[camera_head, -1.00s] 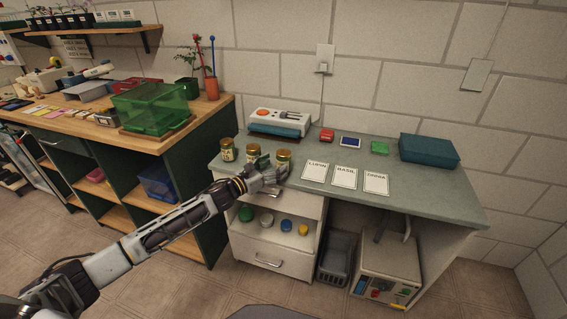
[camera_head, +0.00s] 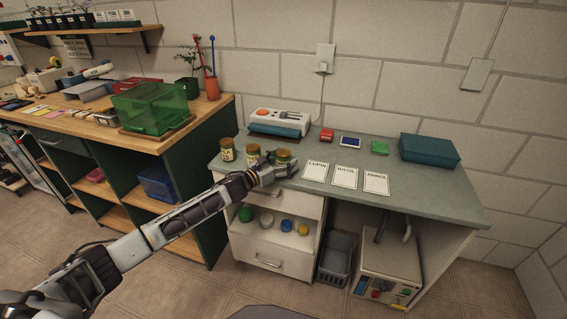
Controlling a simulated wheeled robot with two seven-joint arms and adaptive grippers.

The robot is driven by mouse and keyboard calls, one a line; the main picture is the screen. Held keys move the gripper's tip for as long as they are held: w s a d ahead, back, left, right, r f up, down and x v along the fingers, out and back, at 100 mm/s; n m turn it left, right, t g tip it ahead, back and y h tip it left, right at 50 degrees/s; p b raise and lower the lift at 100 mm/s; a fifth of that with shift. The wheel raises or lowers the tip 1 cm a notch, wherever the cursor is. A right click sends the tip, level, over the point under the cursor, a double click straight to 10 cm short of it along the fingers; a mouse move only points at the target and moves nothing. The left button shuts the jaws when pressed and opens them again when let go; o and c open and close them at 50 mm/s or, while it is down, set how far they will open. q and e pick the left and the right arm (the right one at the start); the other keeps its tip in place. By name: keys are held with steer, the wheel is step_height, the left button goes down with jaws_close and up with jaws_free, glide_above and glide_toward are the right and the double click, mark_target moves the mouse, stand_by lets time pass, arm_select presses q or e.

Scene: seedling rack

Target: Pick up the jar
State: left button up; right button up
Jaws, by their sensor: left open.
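Three small jars with gold lids stand in a row at the left end of the grey-green counter (camera_head: 420,190): the left jar (camera_head: 227,150), the middle jar (camera_head: 253,155) and the right jar (camera_head: 283,157). My left gripper (camera_head: 289,166) is open at the right jar, in front of its lower part. The fingers hide that part, and I cannot tell whether they touch it. The right jar stands upright on the counter. My right gripper is not in view.
Three label cards, LUPIN (camera_head: 316,172), a second (camera_head: 345,177) and a third (camera_head: 376,183), lie right of the jars. A white-and-orange device (camera_head: 280,121) stands behind. A teal box (camera_head: 429,149) is at the back right.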

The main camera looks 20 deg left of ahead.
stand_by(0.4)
arm_select(q)
steer(key=c, duration=1.2)
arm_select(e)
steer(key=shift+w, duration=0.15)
arm_select(q)
steer(key=shift+r, duration=0.1)
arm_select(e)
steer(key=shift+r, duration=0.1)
arm_select(q)
steer(key=shift+r, duration=0.65)
step_height(320, 180, up, 7)
steer(key=shift+f+p, duration=0.15)
steer(key=shift+p, duration=0.95)
steer(key=shift+r, duration=0.9)
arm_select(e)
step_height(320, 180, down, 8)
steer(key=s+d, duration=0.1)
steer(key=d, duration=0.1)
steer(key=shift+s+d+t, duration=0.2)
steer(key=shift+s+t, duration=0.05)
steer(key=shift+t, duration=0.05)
